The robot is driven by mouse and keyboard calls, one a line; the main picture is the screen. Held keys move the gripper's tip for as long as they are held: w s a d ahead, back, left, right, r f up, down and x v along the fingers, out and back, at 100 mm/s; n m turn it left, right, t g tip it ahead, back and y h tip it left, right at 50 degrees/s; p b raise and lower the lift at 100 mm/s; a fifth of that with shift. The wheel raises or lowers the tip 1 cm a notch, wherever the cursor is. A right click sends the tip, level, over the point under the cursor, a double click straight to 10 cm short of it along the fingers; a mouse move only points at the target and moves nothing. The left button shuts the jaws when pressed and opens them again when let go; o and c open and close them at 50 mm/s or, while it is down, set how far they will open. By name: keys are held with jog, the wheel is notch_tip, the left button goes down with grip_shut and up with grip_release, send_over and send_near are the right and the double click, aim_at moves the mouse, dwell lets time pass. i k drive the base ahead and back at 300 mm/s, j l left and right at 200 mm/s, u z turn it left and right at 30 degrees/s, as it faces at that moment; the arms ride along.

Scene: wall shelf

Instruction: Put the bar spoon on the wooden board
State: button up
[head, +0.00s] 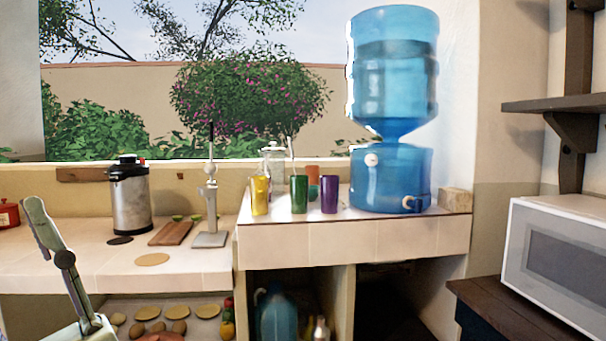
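The wooden board (171,233) lies flat on the tiled counter, between the steel urn and the grey press stand. A thin pale stick (290,147) rises behind the green cup, near the glass jar. It may be the bar spoon, but its lower part is hidden and I cannot tell for sure. A light grey part of my arm shows at the lower left, in front of the counter. My gripper is not visible.
A steel urn (130,197), press stand (210,215) and round mat (152,259) flank the board. Yellow (260,195), green (299,195) and purple (329,195) cups stand on the raised ledge (350,238), beside the blue water dispenser (391,180). A microwave (555,260) is at right.

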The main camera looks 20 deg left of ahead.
aim_at(175, 229)
jog(key=i+j+z, duration=0.25)
jog(key=j, duration=0.4)
jog(key=i+j+z, duration=0.1)
jog(key=i+j, duration=0.15)
jog(key=i+j+z, duration=0.1)
jog(key=j, duration=0.4)
jog(key=i+j+z, duration=0.15)
jog(key=j, duration=0.2)
jog(key=i+j+z, duration=0.1)
jog(key=j, duration=0.65)
jog(key=i+j, duration=0.15)
jog(key=j, duration=0.2)
